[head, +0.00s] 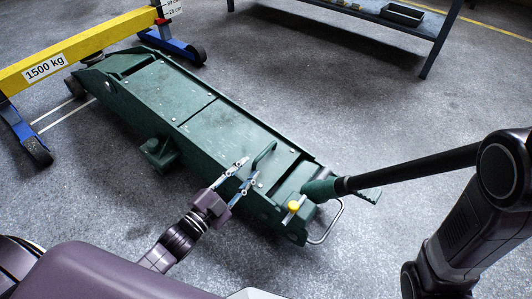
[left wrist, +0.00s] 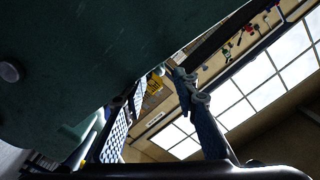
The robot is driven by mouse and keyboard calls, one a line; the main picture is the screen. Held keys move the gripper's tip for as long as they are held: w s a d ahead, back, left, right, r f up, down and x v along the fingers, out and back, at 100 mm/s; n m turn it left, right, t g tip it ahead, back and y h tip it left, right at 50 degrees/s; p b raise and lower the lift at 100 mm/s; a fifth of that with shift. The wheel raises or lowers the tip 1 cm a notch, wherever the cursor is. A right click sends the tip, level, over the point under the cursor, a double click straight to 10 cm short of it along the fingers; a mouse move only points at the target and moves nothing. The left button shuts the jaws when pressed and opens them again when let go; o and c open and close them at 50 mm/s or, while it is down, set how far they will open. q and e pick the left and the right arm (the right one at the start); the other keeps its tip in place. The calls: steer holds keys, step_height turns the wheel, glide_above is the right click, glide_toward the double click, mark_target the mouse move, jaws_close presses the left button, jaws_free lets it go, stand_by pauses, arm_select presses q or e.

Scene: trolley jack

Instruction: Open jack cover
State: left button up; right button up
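The green trolley jack (head: 150,92) lies diagonally across the floor in the head view. Its cover (head: 225,130) lies flat on the body, with a raised green handle (head: 265,153) near its front end. My left gripper (head: 249,170) is at the near side of that handle, its two fingers spread apart. I cannot tell whether the handle is between the fingertips. In the left wrist view, the open fingers (left wrist: 160,105) show apart, and the dark green jack surface (left wrist: 90,50) fills the upper left. My right arm shows at the right of the head view; its gripper is out of view.
A black lever bar (head: 410,170) rises from the jack's front end to the right, near a yellow knob (head: 293,206) and a metal loop (head: 328,222). A yellow beam marked 1500 kg (head: 70,58) stands at the upper left. A dark workbench (head: 385,20) stands at the back.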

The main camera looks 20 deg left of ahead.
mark_target(258, 160)
arm_select(q)
steer(key=b+x, duration=0.3)
steer(key=x, duration=0.4)
steer(key=shift+w+d+f, duration=0.15)
steer(key=shift+w, duration=0.15)
steer(key=shift+w+d+b, duration=0.2)
steer(key=shift+w+b, duration=0.1)
steer(key=shift+w, duration=0.2)
jaws_close()
steer(key=shift+a+r, duration=0.1)
steer(key=shift+r, duration=0.1)
